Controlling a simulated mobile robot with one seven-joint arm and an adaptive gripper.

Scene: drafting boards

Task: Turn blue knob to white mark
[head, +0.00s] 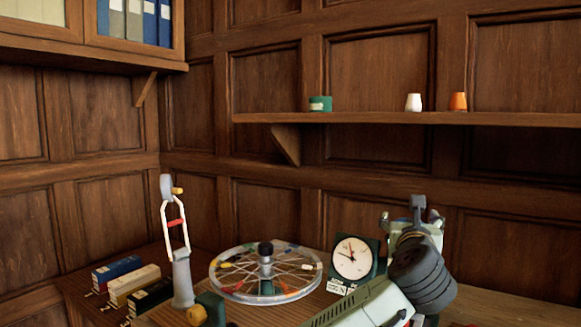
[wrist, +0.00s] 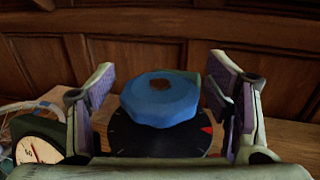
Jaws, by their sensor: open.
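I cannot make out a distinct white mark; part of the plate is hidden by the knob and my gripper. My gripper (wrist: 160,84) is open, with one finger on each side of the knob and a visible gap on both sides. In the head view my gripper (head: 416,215) is at the right; the knob is hidden there.
A clock (head: 352,257) stands left of my gripper, its edge also low left in the wrist view (wrist: 36,150). A spoked wheel (head: 240,291), a grey stand (head: 182,280) and small boxes (head: 134,284) stand further left. A panelled wall (head: 265,75) with a shelf (head: 380,118) rises behind.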

